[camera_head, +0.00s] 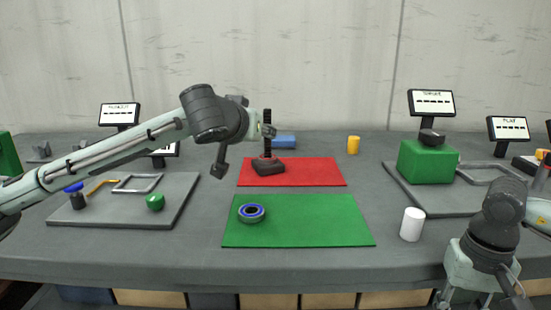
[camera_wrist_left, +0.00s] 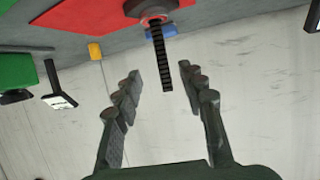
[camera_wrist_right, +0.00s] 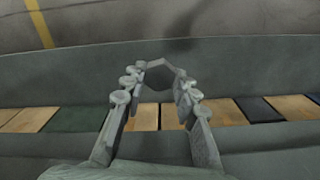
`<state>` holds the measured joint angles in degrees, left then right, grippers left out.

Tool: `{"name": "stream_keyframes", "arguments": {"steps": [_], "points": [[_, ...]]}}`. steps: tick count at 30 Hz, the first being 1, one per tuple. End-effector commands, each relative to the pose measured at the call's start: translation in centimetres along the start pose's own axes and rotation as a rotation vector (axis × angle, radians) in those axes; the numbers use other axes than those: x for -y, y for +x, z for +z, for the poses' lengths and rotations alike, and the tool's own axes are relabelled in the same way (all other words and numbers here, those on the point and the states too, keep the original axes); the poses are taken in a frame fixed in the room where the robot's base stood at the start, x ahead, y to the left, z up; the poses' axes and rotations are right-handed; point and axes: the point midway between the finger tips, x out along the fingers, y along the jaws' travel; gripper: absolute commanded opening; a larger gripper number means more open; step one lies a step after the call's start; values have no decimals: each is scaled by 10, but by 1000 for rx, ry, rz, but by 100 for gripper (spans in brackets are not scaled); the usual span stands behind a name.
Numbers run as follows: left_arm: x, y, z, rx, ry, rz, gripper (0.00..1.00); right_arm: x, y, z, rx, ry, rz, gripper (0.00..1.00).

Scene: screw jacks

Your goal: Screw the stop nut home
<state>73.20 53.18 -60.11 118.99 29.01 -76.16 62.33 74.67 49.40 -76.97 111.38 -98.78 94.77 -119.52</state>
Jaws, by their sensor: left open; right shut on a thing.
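The screw jack (camera_head: 268,167) stands on the red mat, a dark base with an upright black threaded rod. The rod (camera_wrist_left: 161,55) shows in the left wrist view between the lines of my left fingers, apart from them. My left gripper (camera_wrist_left: 160,74) is open and empty close to the jack; in the head view its fingers are hard to make out. My right gripper (camera_wrist_right: 160,88) is shut on a dark grey hexagonal nut (camera_wrist_right: 158,74), seemingly the stop nut, low at the table's front right. In the head view that nut is not visible.
A blue-rimmed ring (camera_head: 251,213) sits on the green mat (camera_head: 310,225). A white cylinder (camera_head: 412,224) stands near my right arm. A yellow cylinder (camera_head: 353,145) and a blue block (camera_head: 284,142) are behind. Grey trays (camera_head: 180,190) with parts flank the mats.

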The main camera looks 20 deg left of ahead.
Motion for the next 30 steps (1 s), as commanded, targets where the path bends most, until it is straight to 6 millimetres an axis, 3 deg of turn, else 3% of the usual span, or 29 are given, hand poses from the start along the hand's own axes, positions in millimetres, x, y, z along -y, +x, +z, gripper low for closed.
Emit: {"name": "stream_keyframes", "arguments": {"steps": [3, 9, 22, 30], "points": [[1, 23, 0, 2, 0, -3, 40, 0, 0, 0, 0, 0, 0, 5], [1, 50, 0, 0, 0, -2, 40, 0, 0, 0, 0, 0, 0, 5], [1, 58, 0, 1, 0, -2, 40, 0, 0, 0, 0, 0, 0, 5], [2, 96, 0, 0, 0, -2, 40, 0, 0, 0, 0, 0, 0, 5]]}}
